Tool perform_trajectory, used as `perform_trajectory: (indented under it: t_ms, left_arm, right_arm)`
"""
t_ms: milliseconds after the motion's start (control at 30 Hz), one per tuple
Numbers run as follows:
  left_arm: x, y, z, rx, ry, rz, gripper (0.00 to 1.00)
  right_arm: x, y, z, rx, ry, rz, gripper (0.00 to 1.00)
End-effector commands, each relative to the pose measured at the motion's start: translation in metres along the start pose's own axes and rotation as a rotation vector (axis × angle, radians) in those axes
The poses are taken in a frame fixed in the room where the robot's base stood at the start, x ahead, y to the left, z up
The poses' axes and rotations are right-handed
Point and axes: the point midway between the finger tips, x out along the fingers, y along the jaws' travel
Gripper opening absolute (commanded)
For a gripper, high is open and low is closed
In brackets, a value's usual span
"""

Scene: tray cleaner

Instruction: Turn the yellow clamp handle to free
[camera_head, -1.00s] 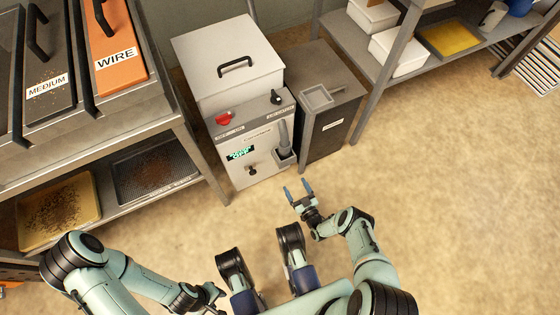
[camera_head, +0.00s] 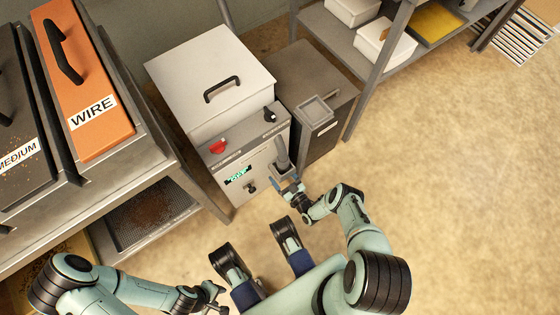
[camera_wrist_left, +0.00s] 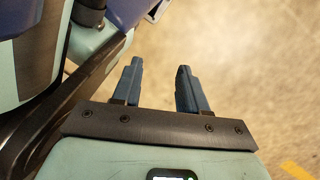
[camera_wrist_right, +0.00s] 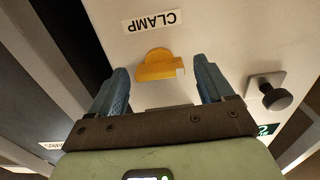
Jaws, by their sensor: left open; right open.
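The yellow clamp handle (camera_wrist_right: 158,66) shows in the right wrist view on the machine's pale front panel, beside an upside-down CLAMP label (camera_wrist_right: 151,21). It lies roughly crosswise in that picture, with a rounded hub. My right gripper (camera_wrist_right: 161,68) is open, its blue fingers on either side of the handle with visible gaps; I cannot tell the depth between them. In the head view my right gripper (camera_head: 287,186) is low at the machine's (camera_head: 236,170) front, and the handle is not visible. My left gripper (camera_wrist_left: 157,66) is open and empty over the floor.
A black knob (camera_wrist_right: 275,93) sits right of the handle in the right wrist view. The machine has a red knob (camera_head: 217,146) and a black lid handle (camera_head: 222,89). A dark bin (camera_head: 318,115) stands right. A rack with a WIRE tray (camera_head: 85,80) is left. Floor at right is clear.

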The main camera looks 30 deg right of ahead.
Motion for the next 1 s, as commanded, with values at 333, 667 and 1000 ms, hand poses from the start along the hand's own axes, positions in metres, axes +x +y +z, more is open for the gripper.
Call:
perform_trajectory:
  t_ms: [333,667,1000]
  left_arm:
    - [0.0000,-0.0001,0.0001,0.000,0.000,0.000,0.43]
    - [-0.0013,0.0016,-0.0017,0.002,0.007,0.003,0.43]
    - [-0.0058,0.0070,-0.0078,0.011,0.032,0.014,0.43]
  right_arm:
    - [0.0001,-0.0001,0.0000,-0.001,0.000,0.000,0.25]
    - [0.0004,-0.0010,-0.0002,-0.079,0.000,-0.002,0.25]
    - [0.0010,-0.0023,-0.0004,-0.348,0.001,-0.003,0.25]
